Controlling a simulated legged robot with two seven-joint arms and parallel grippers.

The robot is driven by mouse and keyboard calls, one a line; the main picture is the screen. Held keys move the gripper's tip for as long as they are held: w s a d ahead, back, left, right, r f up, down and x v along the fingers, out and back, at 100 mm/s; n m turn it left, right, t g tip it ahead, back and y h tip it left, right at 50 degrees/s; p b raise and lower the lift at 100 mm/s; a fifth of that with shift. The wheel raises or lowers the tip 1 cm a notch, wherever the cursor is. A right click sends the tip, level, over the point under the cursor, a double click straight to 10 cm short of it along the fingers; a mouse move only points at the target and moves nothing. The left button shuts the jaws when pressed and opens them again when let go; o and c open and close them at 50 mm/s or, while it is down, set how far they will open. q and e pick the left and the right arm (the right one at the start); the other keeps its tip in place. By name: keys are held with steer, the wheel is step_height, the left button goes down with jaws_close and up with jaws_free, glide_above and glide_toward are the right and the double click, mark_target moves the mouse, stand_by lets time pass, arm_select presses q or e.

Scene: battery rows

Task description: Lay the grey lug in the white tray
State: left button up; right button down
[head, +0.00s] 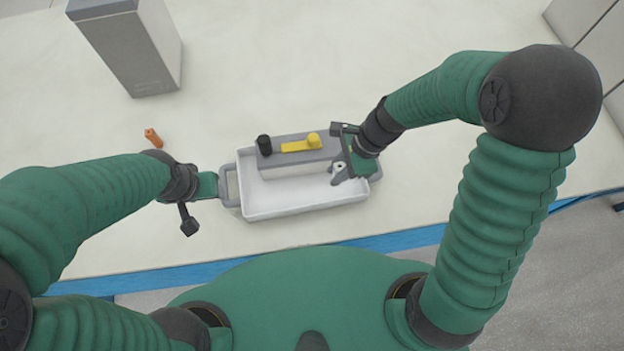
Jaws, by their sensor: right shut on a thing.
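The grey lug (338,173), a small piece with a hole, is held by my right gripper (344,169) above the right part of the white tray (290,208). The gap between lug and tray floor is hard to judge. The tray is shallow, with a grey handle at each end and a bare front part. My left gripper (214,188) is at the tray's left handle (230,185). Its fingertips are too small to show whether they are closed on the handle.
A grey battery block (290,164) with a black terminal (264,145) and a yellow bar (300,145) stands at the back part of the tray. An orange piece (153,138) lies at the left. A tall grey box (135,55) stands at the back left. The table behind the block is clear.

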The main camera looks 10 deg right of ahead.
mark_target(329, 192)
steer(key=f, duration=0.2)
steer(key=f+b, duration=0.1)
steer(key=f, duration=0.5)
steer(key=shift+w+d+f, duration=0.15)
steer(key=shift+d, duration=0.25)
steer(key=shift+a, duration=0.25)
steer(key=shift+f, duration=0.2)
steer(key=c, duration=1.5)
jaws_free()
arm_select(q)
steer(key=shift+w+d+f, duration=0.15)
steer(key=shift+d+f, duration=0.15)
steer(key=shift+f, duration=0.5)
arm_select(e)
steer(key=shift+d, duration=0.1)
